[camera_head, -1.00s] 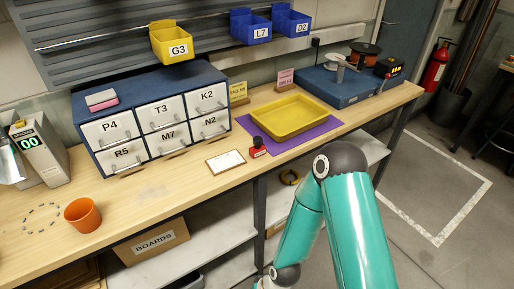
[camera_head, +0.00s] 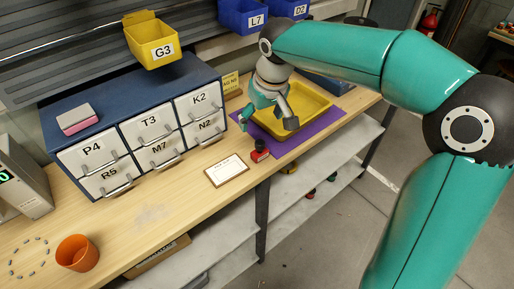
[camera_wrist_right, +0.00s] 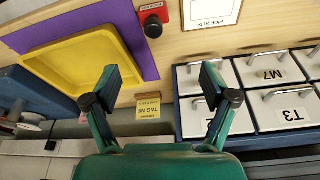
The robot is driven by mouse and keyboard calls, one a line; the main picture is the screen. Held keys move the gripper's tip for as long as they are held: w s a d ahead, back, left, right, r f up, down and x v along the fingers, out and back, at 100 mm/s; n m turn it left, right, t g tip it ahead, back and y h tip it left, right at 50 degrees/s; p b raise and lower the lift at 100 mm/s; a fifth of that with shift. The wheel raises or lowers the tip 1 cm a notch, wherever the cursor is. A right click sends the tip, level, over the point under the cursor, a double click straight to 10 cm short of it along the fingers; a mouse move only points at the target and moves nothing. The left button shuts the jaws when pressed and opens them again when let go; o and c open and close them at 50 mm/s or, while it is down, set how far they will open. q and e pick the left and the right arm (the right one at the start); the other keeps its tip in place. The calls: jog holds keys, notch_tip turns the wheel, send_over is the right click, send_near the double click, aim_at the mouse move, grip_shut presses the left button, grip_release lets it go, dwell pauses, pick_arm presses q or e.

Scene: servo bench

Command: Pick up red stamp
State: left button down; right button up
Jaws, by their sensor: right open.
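The red stamp (camera_head: 259,155), a small red block with a dark round handle, stands on the wooden bench beside the purple mat, near the front edge. It also shows at the top of the right wrist view (camera_wrist_right: 152,10), with its black knob. My right gripper (camera_head: 267,119) hangs over the yellow tray side of the bench, behind the stamp and above it. In the right wrist view its two fingers (camera_wrist_right: 159,82) are spread wide with nothing between them, and the stamp lies beyond them. My left gripper is in neither view.
The yellow tray (camera_head: 318,98) sits on the purple mat (camera_head: 322,123). A pick slip card (camera_head: 226,170) lies left of the stamp. The blue drawer cabinet (camera_head: 60,110) stands further left, with an orange cup (camera_head: 77,252) in front. Bare wood lies between.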

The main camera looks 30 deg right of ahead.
aim_at(258, 148)
jog(key=x, duration=0.9)
jog(key=shift+s+d+f, duration=0.15)
jog(key=shift+s+d, duration=0.15)
jog(key=shift+d, duration=0.05)
jog(key=shift+s+p+x, duration=0.15)
jog(key=shift+p+x, duration=0.25)
jog(key=shift+x, duration=1)
jog(key=shift+s+p+x, duration=0.1)
jog(key=shift+p+x, duration=0.3)
jog(key=shift+x, duration=0.95)
jog(key=c, duration=1.3)
notch_tip(258, 148, up, 20)
